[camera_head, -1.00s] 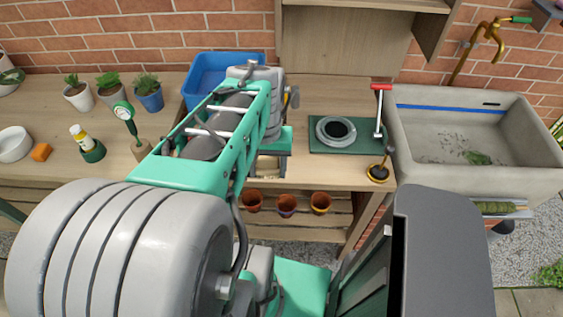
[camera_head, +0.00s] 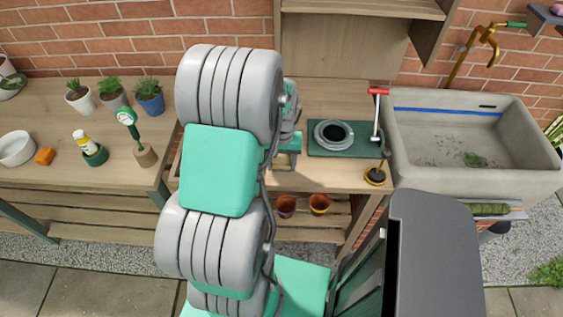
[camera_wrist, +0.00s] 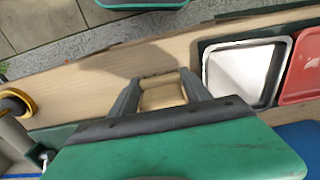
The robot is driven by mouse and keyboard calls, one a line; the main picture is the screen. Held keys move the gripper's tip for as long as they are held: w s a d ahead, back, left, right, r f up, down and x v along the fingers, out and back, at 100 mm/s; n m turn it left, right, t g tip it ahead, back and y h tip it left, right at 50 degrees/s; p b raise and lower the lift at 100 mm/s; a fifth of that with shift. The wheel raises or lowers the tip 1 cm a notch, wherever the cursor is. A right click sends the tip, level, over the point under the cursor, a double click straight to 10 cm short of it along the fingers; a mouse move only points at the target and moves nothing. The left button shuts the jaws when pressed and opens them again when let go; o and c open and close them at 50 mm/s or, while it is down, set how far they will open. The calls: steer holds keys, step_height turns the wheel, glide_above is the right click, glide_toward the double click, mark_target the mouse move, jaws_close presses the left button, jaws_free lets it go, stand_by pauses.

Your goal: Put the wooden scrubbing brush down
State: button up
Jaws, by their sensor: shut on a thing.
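My gripper (camera_wrist: 162,82) is shut on the wooden scrubbing brush (camera_wrist: 164,97), whose pale wooden body shows between the two grey fingers in the wrist view. The brush is over the wooden bench top, close to its front edge. I cannot tell whether it touches the bench. In the head view my arm covers most of my gripper, and a small pale wooden piece (camera_head: 284,160) shows just right of the arm, seemingly the brush.
In the wrist view a white tray (camera_wrist: 240,70) and a red tray (camera_wrist: 300,75) lie beside the brush. In the head view a green board with a grey ring (camera_head: 334,134), a plunger-like tool (camera_head: 376,174) and a stone sink (camera_head: 475,140) stand to the right. Bare bench (camera_wrist: 90,75) lies left of the brush.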

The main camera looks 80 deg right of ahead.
steer(key=shift+f, duration=0.1)
steer(key=o, duration=0.8)
steer(key=shift+f, duration=0.1)
steer(key=shift+c, duration=0.2)
steer(key=o, duration=0.5)
steer(key=shift+c, duration=0.2)
